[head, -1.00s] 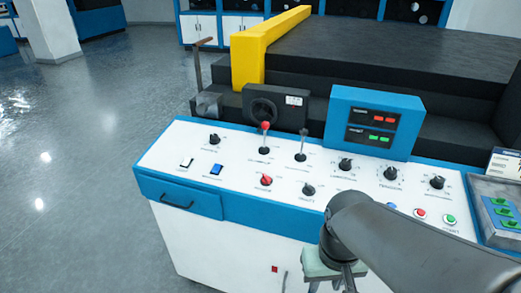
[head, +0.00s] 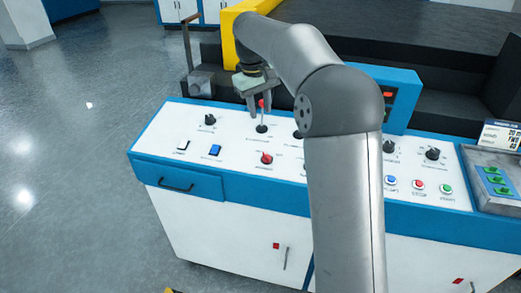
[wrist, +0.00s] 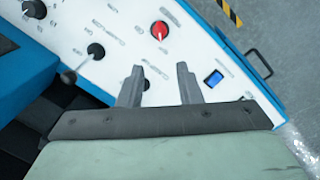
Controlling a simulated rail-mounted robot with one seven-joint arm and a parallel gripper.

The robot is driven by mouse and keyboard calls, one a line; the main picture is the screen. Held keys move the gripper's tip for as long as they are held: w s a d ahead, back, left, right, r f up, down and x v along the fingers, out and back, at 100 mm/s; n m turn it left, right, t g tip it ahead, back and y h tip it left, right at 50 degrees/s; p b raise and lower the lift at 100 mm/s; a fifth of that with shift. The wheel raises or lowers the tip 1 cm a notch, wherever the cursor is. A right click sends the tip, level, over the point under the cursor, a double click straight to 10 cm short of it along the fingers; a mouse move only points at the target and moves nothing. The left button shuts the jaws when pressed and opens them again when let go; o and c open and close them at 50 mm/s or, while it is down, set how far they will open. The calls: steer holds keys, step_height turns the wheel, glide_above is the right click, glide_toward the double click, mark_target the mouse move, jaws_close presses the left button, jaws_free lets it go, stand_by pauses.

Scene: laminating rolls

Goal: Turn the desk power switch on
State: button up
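The labels on the white desk panel (head: 330,172) are too small to read, so I cannot tell for sure which control is the power switch. Candidates are a blue rocker (head: 215,151), a white rocker (head: 183,146) and a red knob (head: 266,158). Nothing is held.
A black knob (head: 210,120) stands at the panel's left. A blue display box (head: 402,92) and a yellow guard (head: 231,22) rise behind the panel. My arm hides the panel's middle.

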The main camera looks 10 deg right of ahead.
mark_target(267, 155)
steer(key=f, duration=0.5)
steer(key=d+f, duration=0.1)
steer(key=f, duration=0.5)
steer(key=d+f+p, duration=0.1)
steer(key=f, duration=0.5)
steer(key=shift+w, duration=0.25)
steer(key=shift+r, duration=0.1)
jaws_close()
